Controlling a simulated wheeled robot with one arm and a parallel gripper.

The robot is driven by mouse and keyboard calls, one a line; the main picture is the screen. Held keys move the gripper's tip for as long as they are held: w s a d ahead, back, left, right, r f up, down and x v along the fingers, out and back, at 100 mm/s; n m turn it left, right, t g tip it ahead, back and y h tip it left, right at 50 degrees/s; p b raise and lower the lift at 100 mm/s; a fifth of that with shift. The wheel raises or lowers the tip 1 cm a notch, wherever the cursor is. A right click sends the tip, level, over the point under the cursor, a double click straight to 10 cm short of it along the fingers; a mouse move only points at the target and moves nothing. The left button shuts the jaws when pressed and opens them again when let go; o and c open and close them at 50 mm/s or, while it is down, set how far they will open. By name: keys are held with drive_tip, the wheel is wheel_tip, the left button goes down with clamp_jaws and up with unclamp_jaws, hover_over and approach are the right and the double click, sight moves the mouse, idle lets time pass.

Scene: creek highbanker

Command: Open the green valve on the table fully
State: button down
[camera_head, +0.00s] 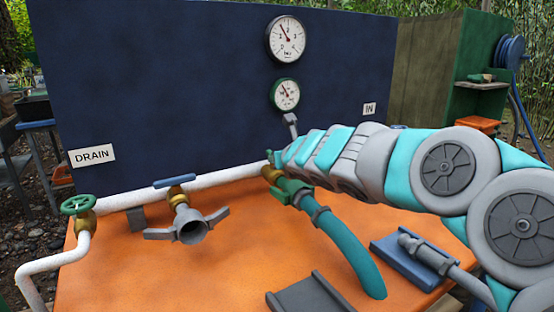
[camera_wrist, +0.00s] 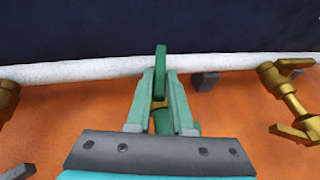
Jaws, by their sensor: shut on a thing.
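In the wrist view, the two fingers of my gripper (camera_wrist: 160,92) are shut on the green valve handle (camera_wrist: 160,58), which shows edge-on between them in front of the white pipe. In the head view, my gripper (camera_head: 276,163) reaches in from the right to the brass fitting (camera_head: 270,174) on the pipe. Green parts show just below it, but the handle itself is mostly hidden there by my gripper. How far the valve is turned cannot be told. A separate green handwheel (camera_head: 78,204) sits on a brass valve at the left, below the DRAIN label, away from my gripper.
A blue-handled valve (camera_head: 175,181) with a grey winged coupling (camera_head: 190,226) stands to the left. A teal hose (camera_head: 352,252) curves down onto the orange table (camera_head: 225,275). A blue block (camera_head: 404,264) lies to the right. The dark panel (camera_head: 160,80) with two gauges stands close behind.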

drive_tip(key=shift+w+d+n+g+y, duration=0.15)
drive_tip(key=shift+n+g+y, duration=0.2)
drive_tip(key=shift+n+y, duration=0.25)
drive_tip(key=shift+w+d+n+g+y, duration=0.15)
drive_tip(key=shift+n+g+y, duration=0.2)
drive_tip(key=shift+n+y, duration=0.25)
drive_tip(key=shift+s, duration=0.1)
drive_tip(key=c, duration=0.8)
unclamp_jaws()
drive_tip(key=shift+b+v, duration=0.45)
drive_tip(key=shift+v, duration=3.45)
